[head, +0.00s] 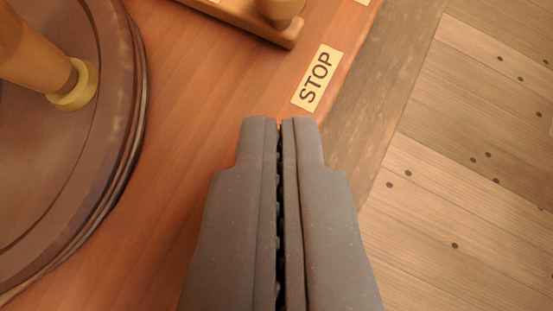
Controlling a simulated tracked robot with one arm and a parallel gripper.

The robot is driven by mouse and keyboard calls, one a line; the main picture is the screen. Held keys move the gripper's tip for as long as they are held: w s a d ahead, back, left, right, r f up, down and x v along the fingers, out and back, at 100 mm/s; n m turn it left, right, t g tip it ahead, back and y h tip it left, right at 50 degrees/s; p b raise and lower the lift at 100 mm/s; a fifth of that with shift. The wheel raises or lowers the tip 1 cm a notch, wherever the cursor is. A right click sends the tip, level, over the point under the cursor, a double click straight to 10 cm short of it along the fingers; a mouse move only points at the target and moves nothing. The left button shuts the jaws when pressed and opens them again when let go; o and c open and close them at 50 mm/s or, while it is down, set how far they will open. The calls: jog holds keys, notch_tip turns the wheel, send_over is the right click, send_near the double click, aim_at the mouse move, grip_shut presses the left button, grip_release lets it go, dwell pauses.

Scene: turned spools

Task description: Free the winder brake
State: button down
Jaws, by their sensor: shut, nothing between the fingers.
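My gripper (280,122) is shut and empty, pointing up the picture from the bottom middle. A cream label reading STOP (317,79) lies on the reddish wooden board (200,110), just beyond and right of the fingertips. A wooden piece with a rounded peg (281,8) on a flat bar (240,17) is cut off by the top edge, left of the label. I cannot tell from this view whether it is the winder brake. A large dark round wooden wheel (60,150) fills the left side, with a turned handle (36,50) in a yellowish collar (76,88).
The board's edge runs diagonally at the right, beside a greyish wooden strip (385,100). Beyond it are pale planks with dark nail heads (460,150). The board between the wheel and the gripper is clear. Part of another pale label shows at the top edge.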

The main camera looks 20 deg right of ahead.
aim_at(280, 19)
jog(key=x, duration=0.2)
jog(key=b+x, duration=0.1)
jog(key=x, duration=0.1)
jog(key=shift+w+d+r, duration=0.1)
jog(key=shift+w+r, duration=0.05)
jog(key=shift+r, duration=0.15)
jog(key=shift+w+d+b, duration=0.3)
jog(key=shift+w, duration=0.35)
jog(key=shift+w+d+r, duration=0.1)
jog(key=shift+w+d, duration=0.15)
jog(key=shift+w, duration=0.25)
